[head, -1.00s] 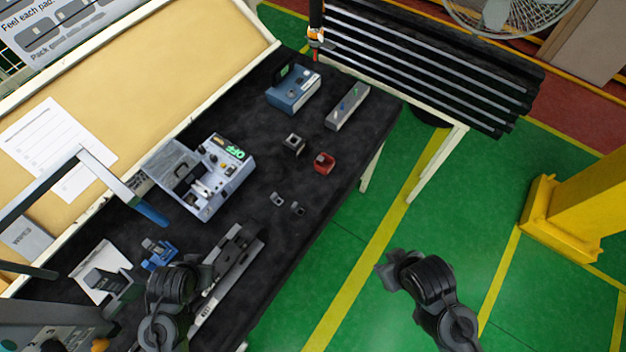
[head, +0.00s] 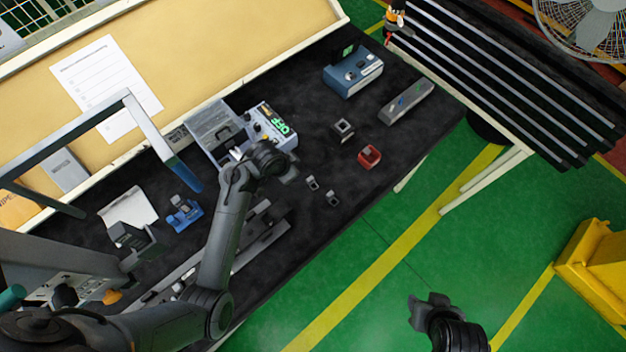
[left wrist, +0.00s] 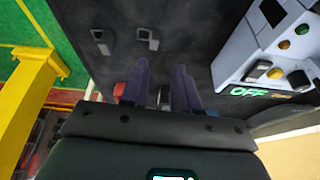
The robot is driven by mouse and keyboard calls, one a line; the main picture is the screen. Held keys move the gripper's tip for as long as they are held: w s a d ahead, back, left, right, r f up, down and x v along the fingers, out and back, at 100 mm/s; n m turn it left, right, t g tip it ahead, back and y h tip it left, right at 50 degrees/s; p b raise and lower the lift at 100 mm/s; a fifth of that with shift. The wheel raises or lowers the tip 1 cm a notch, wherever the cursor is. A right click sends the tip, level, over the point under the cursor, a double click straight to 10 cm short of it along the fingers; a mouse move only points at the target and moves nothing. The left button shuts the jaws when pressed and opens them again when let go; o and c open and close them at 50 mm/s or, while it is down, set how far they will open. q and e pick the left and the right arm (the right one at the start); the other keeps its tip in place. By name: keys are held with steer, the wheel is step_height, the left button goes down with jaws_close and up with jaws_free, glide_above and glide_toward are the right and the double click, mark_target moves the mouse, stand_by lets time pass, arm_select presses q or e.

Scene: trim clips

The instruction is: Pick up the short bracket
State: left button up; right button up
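Two small grey brackets lie apart on the black table mat, one at left (head: 311,183) and one at right (head: 333,199) in the head view. The left wrist view also shows two small grey pieces, one at left (left wrist: 101,42) and one at right (left wrist: 148,39). I cannot tell which is the short bracket. My left gripper (head: 289,168) is above the table, just up-left of the brackets. In the left wrist view its dark fingers (left wrist: 161,72) are apart with nothing held between them. My right gripper (head: 430,302) is over the green floor, away from the table.
A grey-blue box (head: 228,128) with a lit OFF sign stands beside my left gripper. A red block (head: 369,156), a dark block (head: 343,129), a blue device (head: 353,72) and a grey strip (head: 406,102) lie farther right. A long metal rail (head: 262,243) lies below my left arm.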

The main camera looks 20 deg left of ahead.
arm_select(q)
steer(key=w, duration=0.1)
steer(key=b, duration=0.2)
glide_above(310, 179)
steer(key=s+a, duration=0.1)
steer(key=shift+h, duration=0.3)
steer(key=f, duration=0.5)
steer(key=shift+s+a, duration=0.15)
steer(key=shift+s, duration=0.05)
steer(key=shift+s+x, duration=0.2)
steer(key=shift+x, duration=0.95)
steer(key=shift+s+x, duration=0.15)
steer(key=shift+x, duration=1.05)
steer(key=shift+w+f, duration=0.15)
steer(key=shift+f, duration=0.3)
jaws_close()
